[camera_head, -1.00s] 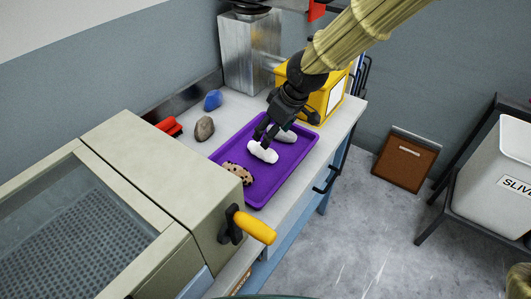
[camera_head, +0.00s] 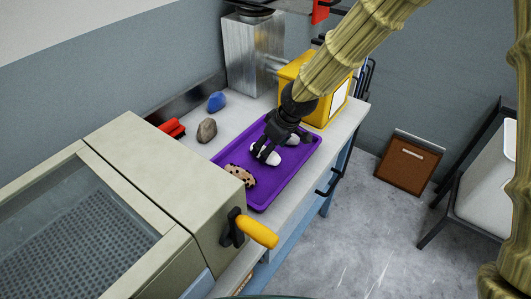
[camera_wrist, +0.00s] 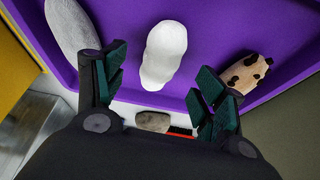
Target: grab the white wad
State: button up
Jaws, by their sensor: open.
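The white wad (camera_head: 268,155) lies on the purple tray (camera_head: 276,187), partly hidden behind my gripper in the head view. In the wrist view the white wad (camera_wrist: 164,55) lies across the gap, just beyond the fingertips. My gripper (camera_head: 267,153) is open and points down over the wad. In the wrist view its two fingers (camera_wrist: 158,80) stand apart with nothing between them. A pale grey wad (camera_wrist: 72,28) lies to the left, beside the left finger. A speckled tan wad (camera_wrist: 246,74) lies to the right.
The speckled wad (camera_head: 240,175) is at the tray's near end. A brown-grey wad (camera_head: 207,130), a blue wad (camera_head: 216,101) and a red object (camera_head: 172,129) lie on the bench left of the tray. A yellow box (camera_head: 326,104) stands behind. A machine with a yellow handle (camera_head: 257,231) is in front.

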jog(key=shift+p+x, duration=0.3)
jog(key=shift+x, duration=1.45)
jog(key=shift+w, duration=0.1)
jog(key=c, duration=1.1)
